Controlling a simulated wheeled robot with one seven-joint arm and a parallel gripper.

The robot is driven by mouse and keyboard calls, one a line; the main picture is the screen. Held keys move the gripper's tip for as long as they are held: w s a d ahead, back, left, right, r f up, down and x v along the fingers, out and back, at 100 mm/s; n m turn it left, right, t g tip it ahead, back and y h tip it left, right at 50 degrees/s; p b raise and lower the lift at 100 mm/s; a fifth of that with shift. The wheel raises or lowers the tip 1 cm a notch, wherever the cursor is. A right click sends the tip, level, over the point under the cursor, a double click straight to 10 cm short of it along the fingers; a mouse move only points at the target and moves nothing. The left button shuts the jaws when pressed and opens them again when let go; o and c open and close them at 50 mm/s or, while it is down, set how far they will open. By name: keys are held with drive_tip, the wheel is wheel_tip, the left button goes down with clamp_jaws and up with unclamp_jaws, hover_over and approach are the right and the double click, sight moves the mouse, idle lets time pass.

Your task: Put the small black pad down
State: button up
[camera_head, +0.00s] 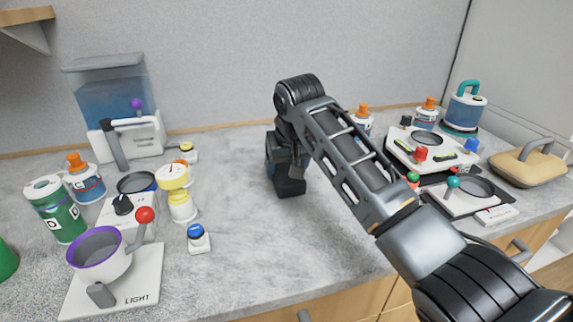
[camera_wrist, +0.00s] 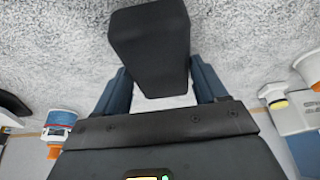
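The small black pad (camera_wrist: 152,42) is a dark block with rounded edges, held between the fingertips of my gripper (camera_wrist: 158,75) in the wrist view. My gripper is shut on it, with one blue-grey finger on each side. In the head view my gripper (camera_head: 287,165) points down over the middle of the grey counter (camera_head: 240,160), and the pad (camera_head: 290,186) shows dark at its lower end. I cannot tell whether the pad touches the counter or hangs just above it.
To the left stand a purple-rimmed pot (camera_head: 98,255), a blue-button block (camera_head: 198,238), a yellow-and-white lamp-like item (camera_head: 180,200) and a water tank (camera_head: 110,95). To the right are white panels (camera_head: 432,150) and a beige case (camera_head: 528,165). The counter around the pad is clear.

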drive_tip(key=o, duration=0.4)
drive_tip(key=shift+r, duration=0.15)
